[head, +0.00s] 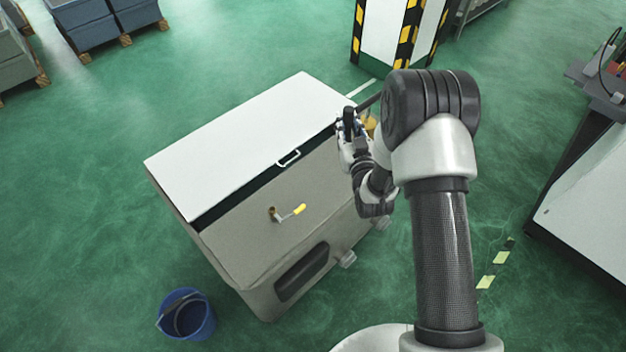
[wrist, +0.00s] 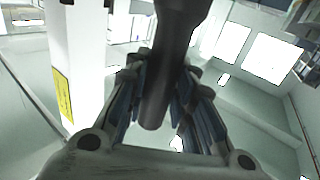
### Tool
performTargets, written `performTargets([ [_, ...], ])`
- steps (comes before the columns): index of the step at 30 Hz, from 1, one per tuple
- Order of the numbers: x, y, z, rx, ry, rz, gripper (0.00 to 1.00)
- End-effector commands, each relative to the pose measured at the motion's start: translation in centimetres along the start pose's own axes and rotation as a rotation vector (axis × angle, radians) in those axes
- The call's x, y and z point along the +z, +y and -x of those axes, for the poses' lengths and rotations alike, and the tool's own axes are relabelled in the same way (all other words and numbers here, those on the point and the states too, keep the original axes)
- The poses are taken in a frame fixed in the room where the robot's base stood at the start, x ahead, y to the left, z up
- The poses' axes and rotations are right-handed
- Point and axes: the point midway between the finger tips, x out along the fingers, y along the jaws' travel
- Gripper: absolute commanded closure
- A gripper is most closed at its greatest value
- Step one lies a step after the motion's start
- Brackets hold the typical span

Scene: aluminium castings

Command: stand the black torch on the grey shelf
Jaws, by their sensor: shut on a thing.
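The black torch (wrist: 168,60) fills the middle of the wrist view as a dark cylinder, wider toward the top. My gripper (wrist: 160,85) is shut on it, with one finger on each side. In the head view my gripper (head: 350,125) is raised over the right end of the grey and white cabinet, partly hidden by my arm. A dark bar beside it there seems to be the torch. I cannot identify the grey shelf for certain; a grey rack (head: 482,10) shows in part at the top of the head view.
A striped pillar (head: 393,35) stands behind. A dark-framed bench (head: 590,190) is at right. Green floor is free at left.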

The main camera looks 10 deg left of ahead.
Motion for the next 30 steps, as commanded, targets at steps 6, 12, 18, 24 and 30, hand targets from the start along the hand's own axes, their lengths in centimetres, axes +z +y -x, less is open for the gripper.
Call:
performTargets([
  [6,5.3,-4.8,-1.4,-0.106,0.000,-0.004,1.00],
  [12,8.3,-5.8,-1.5,-0.129,0.000,-0.006,1.00],
  [18,13.7,-5.8,-1.4,-0.128,-0.002,-0.006,1.00],
  [24,18.9,-5.8,-1.4,-0.128,-0.001,-0.006,1.00],
  [30,21.9,-5.8,-1.4,-0.128,0.001,-0.005,1.00],
])
